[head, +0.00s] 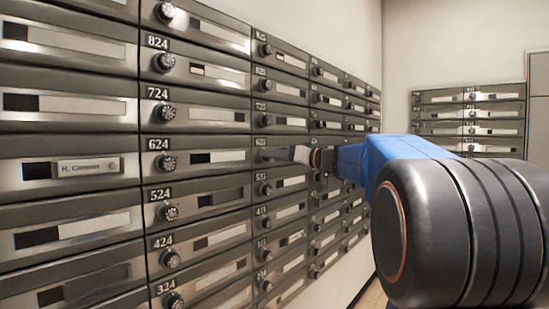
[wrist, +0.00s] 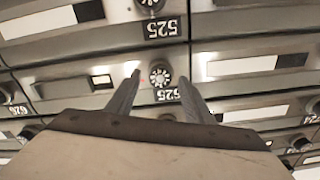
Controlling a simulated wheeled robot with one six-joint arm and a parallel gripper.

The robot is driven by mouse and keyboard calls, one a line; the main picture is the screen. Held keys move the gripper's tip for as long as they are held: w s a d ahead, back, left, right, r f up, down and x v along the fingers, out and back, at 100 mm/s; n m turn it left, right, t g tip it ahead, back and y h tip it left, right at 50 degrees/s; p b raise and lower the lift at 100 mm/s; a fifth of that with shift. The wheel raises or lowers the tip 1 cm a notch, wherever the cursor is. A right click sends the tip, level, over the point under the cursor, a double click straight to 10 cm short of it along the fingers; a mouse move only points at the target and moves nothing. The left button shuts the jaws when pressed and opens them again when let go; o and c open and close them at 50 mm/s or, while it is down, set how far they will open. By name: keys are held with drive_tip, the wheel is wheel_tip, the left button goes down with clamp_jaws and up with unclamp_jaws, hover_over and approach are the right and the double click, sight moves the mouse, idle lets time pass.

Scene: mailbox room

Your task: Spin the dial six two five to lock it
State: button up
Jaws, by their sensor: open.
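The dial of box 625 (wrist: 160,76) is a dark round knob with a pale marked face. It is near the middle of the wrist view, which shows the boxes upside down. Its number plate 625 (wrist: 168,95) is partly hidden by my gripper. My gripper (wrist: 160,77) is open, with one finger on each side of the dial and gaps between. I cannot tell how close the fingertips are to the box face. In the head view my gripper (head: 288,155) reaches the 625 row from the right, and the dial there is not clear.
Box 525 (wrist: 160,28) has its own dial just above in the wrist view. Box 624 (head: 168,162) and other dial-fronted boxes fill the wall on the left. A second bank of boxes (head: 495,128) stands at the back right. Several neighbouring knobs project from the wall.

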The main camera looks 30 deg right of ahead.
drive_tip(key=shift+w+a, duration=0.15)
drive_tip(key=shift+w, duration=0.25)
drive_tip(key=c, duration=1)
drive_tip(key=shift+c, duration=0.2)
drive_tip(key=shift+m, duration=0.3)
